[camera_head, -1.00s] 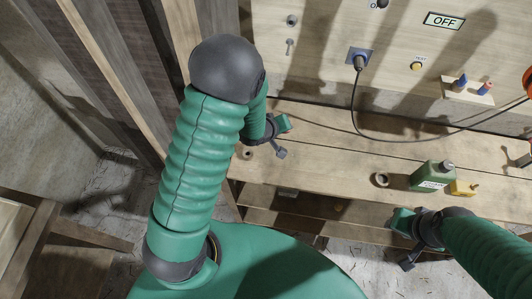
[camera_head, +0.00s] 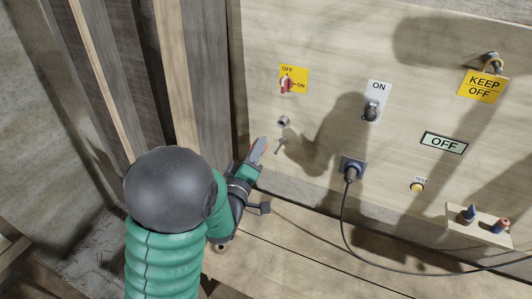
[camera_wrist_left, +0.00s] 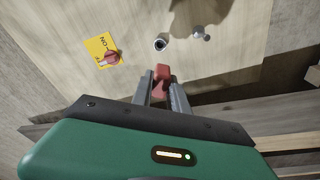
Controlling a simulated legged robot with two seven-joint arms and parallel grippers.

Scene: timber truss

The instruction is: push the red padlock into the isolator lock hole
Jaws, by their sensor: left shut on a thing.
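My left gripper (camera_head: 256,157) is shut on the red padlock (camera_wrist_left: 162,76), which sticks out past the fingertips in the left wrist view. In the head view the padlock is mostly hidden by the fingers. The yellow isolator plate (camera_head: 302,74) with a red handle (camera_head: 286,84) is on the board above the gripper; it also shows in the left wrist view (camera_wrist_left: 98,43). Below the plate is a round metal-rimmed hole (camera_head: 284,122), just ahead of the padlock in the wrist view (camera_wrist_left: 160,44). The padlock looks apart from it. My right gripper is out of view.
A small metal fitting (camera_head: 281,145) juts from the board close to the gripper. To the right are an ON switch (camera_head: 372,110), a plug with a cable (camera_head: 351,172), an OFF display (camera_head: 443,143) and a KEEP OFF sign (camera_head: 482,88). The wooden bench (camera_head: 285,265) lies below.

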